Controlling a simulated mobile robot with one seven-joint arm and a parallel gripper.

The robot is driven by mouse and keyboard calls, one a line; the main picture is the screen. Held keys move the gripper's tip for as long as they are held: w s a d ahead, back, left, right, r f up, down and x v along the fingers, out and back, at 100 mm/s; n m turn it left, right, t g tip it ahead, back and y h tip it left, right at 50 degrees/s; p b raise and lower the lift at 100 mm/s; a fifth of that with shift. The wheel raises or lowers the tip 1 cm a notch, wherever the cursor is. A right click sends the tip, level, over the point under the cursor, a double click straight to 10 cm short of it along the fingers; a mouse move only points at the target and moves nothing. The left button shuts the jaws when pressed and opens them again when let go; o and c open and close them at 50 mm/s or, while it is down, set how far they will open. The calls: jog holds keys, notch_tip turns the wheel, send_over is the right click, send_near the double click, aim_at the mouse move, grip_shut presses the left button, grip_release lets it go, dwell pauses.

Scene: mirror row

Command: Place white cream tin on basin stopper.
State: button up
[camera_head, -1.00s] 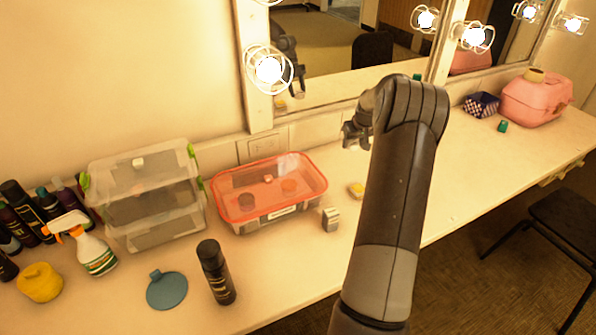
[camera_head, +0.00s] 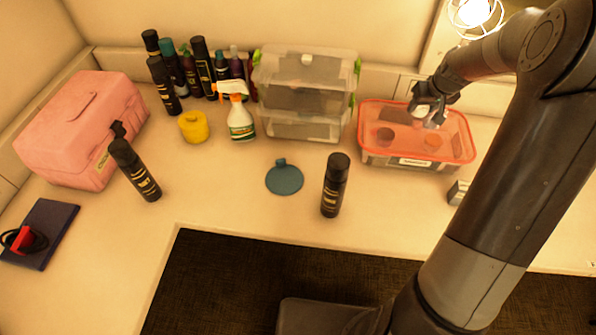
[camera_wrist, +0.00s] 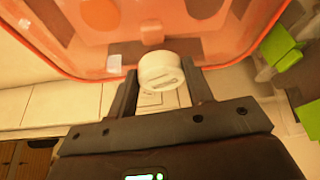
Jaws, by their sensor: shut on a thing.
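The white cream tin (camera_wrist: 160,70) is a short round tin between the two fingers of my gripper (camera_wrist: 162,88) in the wrist view. My gripper is shut on it. In the head view my gripper (camera_head: 431,108) is over the red-rimmed clear box, and part of the tin (camera_head: 421,112) shows pale at the fingers. The basin stopper (camera_head: 285,180) is a flat teal disc with a small tab at its back edge. It lies on the counter, left of and nearer than my gripper, with nothing on it.
A black spray can (camera_head: 335,186) stands just right of the stopper. Clear stacked drawers (camera_head: 303,95) and a spray bottle (camera_head: 240,121) stand behind it. The red-rimmed box (camera_head: 412,165) is under my gripper. Counter left of the stopper is clear up to another black can (camera_head: 136,172).

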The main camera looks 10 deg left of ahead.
jog(key=shift+n+y, duration=0.3)
jog(key=shift+n, duration=0.5)
jog(key=s+a, duration=0.1)
jog(key=a, duration=0.2)
jog(key=s+a, duration=0.2)
jog(key=a, duration=0.2)
jog(key=s+a, duration=0.1)
jog(key=a, duration=0.2)
jog(key=shift+s+a+r, duration=0.15)
jog(key=shift+s, duration=0.25)
jog(key=s+a+n+g+y, duration=0.3)
jog(key=s+a+n, duration=0.3)
jog(key=a+n, duration=0.4)
jog(key=n+g, duration=0.4)
jog(key=n, duration=0.6)
send_over(294, 180)
jog(key=d, duration=0.1)
notch_tip(294, 180, down, 4)
jog(key=f, duration=0.9)
jog(key=shift+w+d+f, duration=0.1)
jog(key=shift+w+d, duration=0.05)
jog(key=shift+w, duration=0.2)
jog(key=o, duration=1)
jog(key=shift+f, duration=0.1)
jog(key=shift+h, duration=0.3)
jog(key=v, duration=1.2)
